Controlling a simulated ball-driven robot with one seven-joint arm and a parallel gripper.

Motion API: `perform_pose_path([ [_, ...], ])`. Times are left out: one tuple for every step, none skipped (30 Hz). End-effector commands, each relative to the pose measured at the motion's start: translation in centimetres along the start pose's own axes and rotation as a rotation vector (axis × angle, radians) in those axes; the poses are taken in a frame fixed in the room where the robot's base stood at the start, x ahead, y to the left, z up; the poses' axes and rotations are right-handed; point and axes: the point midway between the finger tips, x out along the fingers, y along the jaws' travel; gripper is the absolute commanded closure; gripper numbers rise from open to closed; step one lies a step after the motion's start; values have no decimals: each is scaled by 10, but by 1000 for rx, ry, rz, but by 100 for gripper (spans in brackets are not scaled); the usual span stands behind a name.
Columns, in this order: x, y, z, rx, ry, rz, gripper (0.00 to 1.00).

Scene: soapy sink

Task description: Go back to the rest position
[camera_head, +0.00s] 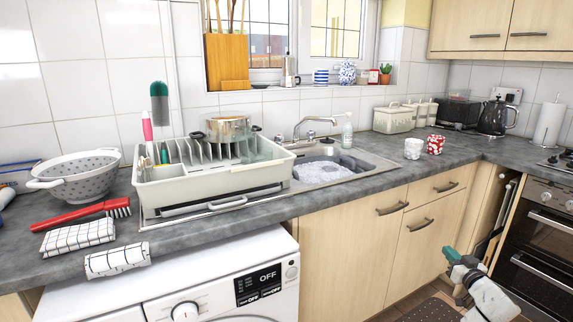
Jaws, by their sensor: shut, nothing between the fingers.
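My gripper (450,254) is at the lower right of the head view, with teal and dark parts on a grey wrist. It hangs in free air in front of the wooden cabinet doors, below the countertop (345,181) level. The fingers are shut and hold nothing. It appears apart from the cabinets and the oven.
The sink (372,160) holds suds. Left of it is a dish rack (158,191) with a pot (229,127). A red brush (85,214) and checked cloths (78,237) lie near the counter edge. Two mugs (413,148) stand right of the sink. An oven (535,240) is at right.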

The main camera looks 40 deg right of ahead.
Motion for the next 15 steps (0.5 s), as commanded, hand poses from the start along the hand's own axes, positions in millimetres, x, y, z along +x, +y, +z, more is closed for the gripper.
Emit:
perform_pose_path([
  [5,-14,0,3,-3,2,100],
  [7,-20,0,4,-6,7,100],
  [11,-32,1,4,-11,12,100],
  [13,-39,2,4,-14,18,100],
  [16,-49,2,6,-20,24,100],
  [18,-60,3,8,-27,33,100],
  [20,-70,4,9,-34,38,100],
  [22,-81,6,12,-43,44,100],
  [23,-96,7,14,-56,53,100],
  [24,-107,9,17,-68,60,100],
  [24,-121,10,19,-82,66,100],
  [23,-141,13,23,-104,73,100],
  [22,-157,15,27,-124,78,100],
  [18,-175,18,30,-149,84,100],
  [12,-200,22,34,-188,87,100],
])
